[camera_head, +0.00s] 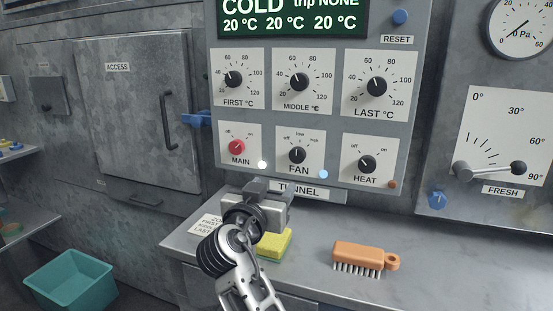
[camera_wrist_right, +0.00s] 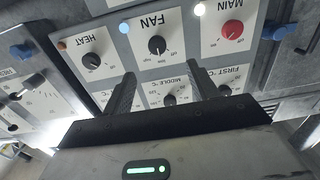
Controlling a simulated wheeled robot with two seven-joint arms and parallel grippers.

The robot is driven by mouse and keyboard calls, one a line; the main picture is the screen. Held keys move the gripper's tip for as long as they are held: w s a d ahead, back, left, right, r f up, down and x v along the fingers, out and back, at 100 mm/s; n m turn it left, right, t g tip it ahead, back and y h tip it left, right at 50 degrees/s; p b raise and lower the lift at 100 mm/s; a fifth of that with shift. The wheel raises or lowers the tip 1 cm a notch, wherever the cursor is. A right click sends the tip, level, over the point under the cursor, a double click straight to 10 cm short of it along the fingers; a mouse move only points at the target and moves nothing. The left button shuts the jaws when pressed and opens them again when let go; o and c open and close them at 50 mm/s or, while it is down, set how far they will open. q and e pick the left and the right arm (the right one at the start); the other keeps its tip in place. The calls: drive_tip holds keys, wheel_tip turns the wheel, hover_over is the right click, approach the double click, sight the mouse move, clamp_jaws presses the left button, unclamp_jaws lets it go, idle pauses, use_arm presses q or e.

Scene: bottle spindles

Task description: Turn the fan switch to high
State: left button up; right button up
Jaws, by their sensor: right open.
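The fan switch (camera_head: 298,155) is a black knob on a white plate marked off, low and high, in the lower middle of the grey panel. I cannot tell for sure which mark its pointer is at. It also shows in the right wrist view (camera_wrist_right: 157,45), upside down, beyond the fingertips. My right gripper (camera_head: 268,187) is open and empty, below the fan plate in the head view. In the wrist view its two fingers (camera_wrist_right: 163,82) stand apart, one on each side of the knob's line, not visibly touching it. My left gripper is not in view.
The red MAIN knob (camera_head: 237,148) and black HEAT knob (camera_head: 367,164) flank the fan switch. Three temperature dials, including MIDDLE (camera_head: 299,82), sit above. A pale blue lamp (camera_head: 323,174) is beside the fan plate. A yellow sponge (camera_head: 274,243) and orange brush (camera_head: 362,256) lie on the counter.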

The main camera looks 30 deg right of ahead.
sight(296, 158)
drive_tip(key=shift+m, duration=0.3)
drive_tip(key=x, duration=0.5)
drive_tip(key=p+x, duration=0.1)
drive_tip(key=x, duration=0.4)
drive_tip(key=r+p+x, duration=0.1)
drive_tip(key=x, duration=0.4)
drive_tip(key=shift+s+d, duration=0.25)
drive_tip(key=shift+d, duration=0.3)
drive_tip(key=c, duration=1)
